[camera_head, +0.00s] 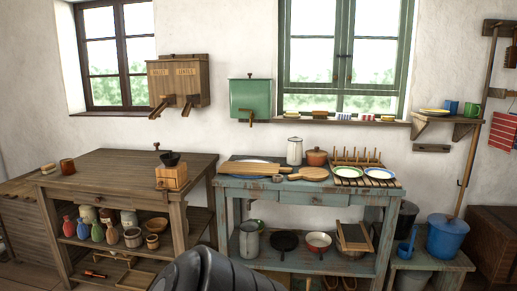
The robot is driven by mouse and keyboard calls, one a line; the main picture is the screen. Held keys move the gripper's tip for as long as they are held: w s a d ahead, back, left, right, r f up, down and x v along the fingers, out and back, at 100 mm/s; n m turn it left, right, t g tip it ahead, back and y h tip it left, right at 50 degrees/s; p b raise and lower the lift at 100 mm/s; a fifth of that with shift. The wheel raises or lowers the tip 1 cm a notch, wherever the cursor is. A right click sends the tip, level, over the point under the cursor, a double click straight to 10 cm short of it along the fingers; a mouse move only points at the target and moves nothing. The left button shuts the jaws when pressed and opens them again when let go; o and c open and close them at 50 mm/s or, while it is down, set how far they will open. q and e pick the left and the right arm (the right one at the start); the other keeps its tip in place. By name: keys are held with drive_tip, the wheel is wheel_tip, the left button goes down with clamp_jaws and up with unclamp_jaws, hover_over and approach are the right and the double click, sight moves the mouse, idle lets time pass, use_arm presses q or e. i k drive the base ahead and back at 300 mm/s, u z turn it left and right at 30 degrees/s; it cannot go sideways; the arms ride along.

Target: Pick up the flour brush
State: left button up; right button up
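I cannot pick out the flour brush for sure at this size. A small brown block-like item (319,115) on the windowsill looks somewhat like a brush. A small pale item (47,168) at the left end of the brown wooden table (110,165) is too small to identify. Neither gripper shows in the head view. A dark rounded part at the bottom middle appears to be mine and hides some floor and the lower shelf edges.
A blue-green table (232,183) holds boards, plates and pots, with pans on its lower shelf. A coffee grinder (171,176) stands on the brown table's right end. A blue bucket (447,238) stands on a bench at right. The brown table's middle is clear.

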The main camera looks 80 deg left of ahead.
sight(47, 169)
drive_tip(key=u, duration=4.15)
drive_tip(key=k, duration=0.2)
drive_tip(key=u, duration=2)
drive_tip(key=i, duration=0.2)
drive_tip(key=z, duration=1)
drive_tip(key=i, duration=2.65)
drive_tip(key=z, duration=0.9)
drive_tip(key=i, duration=1.8)
drive_tip(key=z, duration=1.25)
